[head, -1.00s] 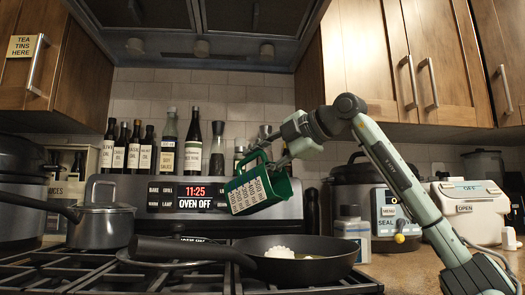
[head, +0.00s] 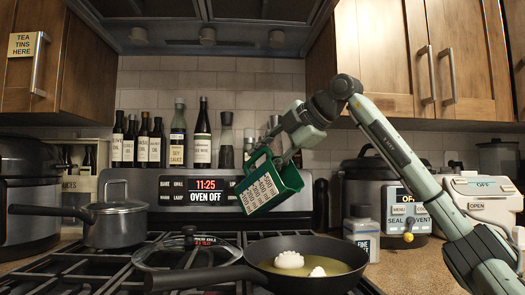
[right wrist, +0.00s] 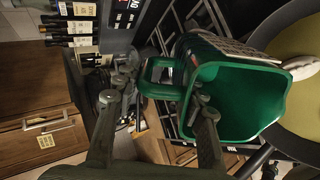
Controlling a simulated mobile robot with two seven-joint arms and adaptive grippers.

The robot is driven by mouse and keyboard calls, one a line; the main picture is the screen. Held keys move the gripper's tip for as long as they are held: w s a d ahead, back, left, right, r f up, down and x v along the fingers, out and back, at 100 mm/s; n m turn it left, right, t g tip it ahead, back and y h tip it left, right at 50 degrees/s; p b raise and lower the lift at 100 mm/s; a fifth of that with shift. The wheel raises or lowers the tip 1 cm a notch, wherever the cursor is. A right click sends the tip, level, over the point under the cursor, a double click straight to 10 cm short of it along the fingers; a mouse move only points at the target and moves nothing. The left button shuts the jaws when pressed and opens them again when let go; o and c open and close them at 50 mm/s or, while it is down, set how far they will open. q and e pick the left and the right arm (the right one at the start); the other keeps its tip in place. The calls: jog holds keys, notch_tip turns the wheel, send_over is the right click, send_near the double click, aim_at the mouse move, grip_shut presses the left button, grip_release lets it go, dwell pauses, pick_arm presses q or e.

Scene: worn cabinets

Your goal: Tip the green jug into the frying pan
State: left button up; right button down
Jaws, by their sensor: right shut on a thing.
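The green jug (head: 271,187), with white measuring labels on its side, hangs tilted in the air above the frying pan (head: 232,277). My right gripper (head: 276,150) is shut on the jug's handle. In the right wrist view the handle (right wrist: 158,77) lies between the fingers of the gripper (right wrist: 157,97), and the jug's open mouth (right wrist: 240,100) shows a green inside with no contents that I can make out. The dark pan sits on the hob, its handle pointing left, with yellowish liquid (head: 340,267) and white lumps (head: 289,260) in it. My left gripper is not in view.
A lidded saucepan (head: 115,226) stands on the hob at left, and a glass lid (head: 187,251) lies left of the pan. Bottles (head: 178,140) line the ledge behind. A small labelled jar (head: 362,238) and a cooker (head: 375,185) stand to the right.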

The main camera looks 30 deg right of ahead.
jog(key=shift+w+d+r+g+h+p, duration=0.25)
jog(key=shift+g+p, duration=0.4)
jog(key=shift+p, duration=0.95)
jog(key=shift+a+r+g+h+p, duration=0.1)
jog(key=shift+r+g+p, duration=0.4)
jog(key=shift+p, duration=1.05)
jog(key=shift+w+d+f+g, duration=0.15)
jog(key=shift+f+g, duration=0.15)
jog(key=shift+g, duration=0.35)
jog(key=shift+w+f+g+h, duration=0.15)
jog(key=shift+f+g+h, duration=0.3)
jog(key=shift+g, duration=0.65)
jog(key=shift+w+a+f+g+h, duration=0.2)
jog(key=shift+f+g+h, duration=0.15)
jog(key=shift+g, duration=0.55)
jog(key=shift+d+f+g, duration=0.1)
jog(key=shift+f+g, duration=0.05)
jog(key=shift+g, duration=0.15)
jog(key=shift+s+f+g+h, duration=0.25)
jog(key=shift+f+g+h, duration=0.1)
jog(key=shift+f+g, duration=0.7)
jog(key=shift+s+d+f+g, duration=0.1)
jog(key=shift+f+g, duration=0.05)
jog(key=shift+g, duration=0.3)
